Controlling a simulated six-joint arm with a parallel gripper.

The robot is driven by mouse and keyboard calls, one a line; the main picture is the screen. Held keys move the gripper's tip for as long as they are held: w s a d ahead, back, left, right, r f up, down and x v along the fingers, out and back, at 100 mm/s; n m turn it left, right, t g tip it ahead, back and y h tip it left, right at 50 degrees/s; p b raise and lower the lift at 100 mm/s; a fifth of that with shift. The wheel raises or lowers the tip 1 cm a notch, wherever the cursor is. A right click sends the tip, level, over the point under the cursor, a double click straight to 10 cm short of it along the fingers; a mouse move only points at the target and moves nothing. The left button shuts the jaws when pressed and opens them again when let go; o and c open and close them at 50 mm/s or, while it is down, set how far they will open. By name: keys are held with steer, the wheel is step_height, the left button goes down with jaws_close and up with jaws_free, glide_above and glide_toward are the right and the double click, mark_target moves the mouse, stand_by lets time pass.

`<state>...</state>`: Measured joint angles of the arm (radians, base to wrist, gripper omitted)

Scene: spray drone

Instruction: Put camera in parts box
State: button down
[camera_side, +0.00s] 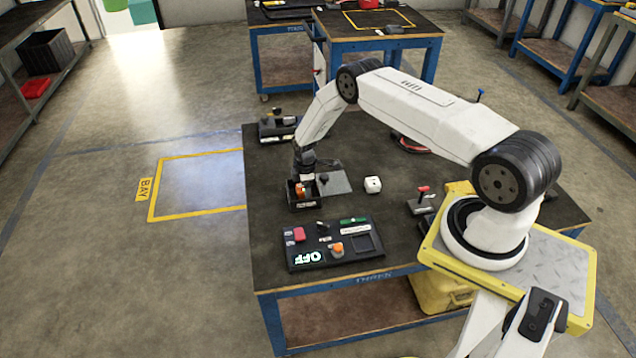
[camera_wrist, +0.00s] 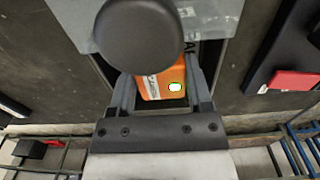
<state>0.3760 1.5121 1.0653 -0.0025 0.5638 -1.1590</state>
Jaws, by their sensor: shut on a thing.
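In the wrist view my gripper (camera_wrist: 160,85) is shut on an orange block (camera_wrist: 151,87) with a white label and a pale round spot.
A dark panel (camera_side: 333,245) with buttons and an OFF sign lies nearer the front. A red-topped lever (camera_side: 423,195) stands at the right.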

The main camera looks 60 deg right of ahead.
steer(key=shift+f, duration=0.35)
steer(key=shift+c, duration=1.4)
jaws_free()
steer(key=shift+r, duration=0.2)
step_height(320, 180, up, 12)
